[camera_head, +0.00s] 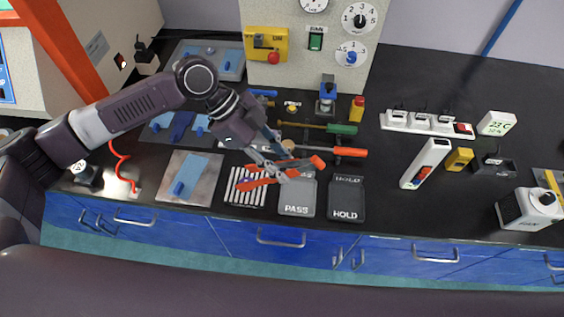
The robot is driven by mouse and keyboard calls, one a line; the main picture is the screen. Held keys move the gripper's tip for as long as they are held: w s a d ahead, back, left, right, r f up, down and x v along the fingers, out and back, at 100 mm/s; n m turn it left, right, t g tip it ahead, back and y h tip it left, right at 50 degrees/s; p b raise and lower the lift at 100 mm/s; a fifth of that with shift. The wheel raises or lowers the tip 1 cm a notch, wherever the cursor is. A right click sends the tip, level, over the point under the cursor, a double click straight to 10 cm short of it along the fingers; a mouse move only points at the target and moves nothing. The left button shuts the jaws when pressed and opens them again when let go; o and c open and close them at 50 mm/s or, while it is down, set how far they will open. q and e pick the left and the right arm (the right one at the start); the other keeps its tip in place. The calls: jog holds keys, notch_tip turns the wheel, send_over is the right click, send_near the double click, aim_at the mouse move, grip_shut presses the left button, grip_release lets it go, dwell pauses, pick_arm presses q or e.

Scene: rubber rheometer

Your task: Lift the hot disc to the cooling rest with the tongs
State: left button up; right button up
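My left gripper (273,168) reaches down from the left, its fingers over an orange-armed tool that looks like the tongs (258,183). The fingers overlap the tongs, and I cannot tell whether they are closed on them. The tongs lie across the view above the striped rack (240,199), which looks like the cooling rest, and toward the PASS plate (297,204). A small tan round piece (288,145) shows just behind the gripper; I cannot tell whether it is the hot disc. My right gripper is not in view.
The dark HOLD plate (346,203) lies right of the PASS plate. A metal plate with a blue piece (190,178) lies at left. Green- and orange-handled tools (342,129) lie behind. A power strip (427,123) and a white device (427,163) stand at right. Bare counter shows between.

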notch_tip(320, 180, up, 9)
jog(key=p, duration=0.9)
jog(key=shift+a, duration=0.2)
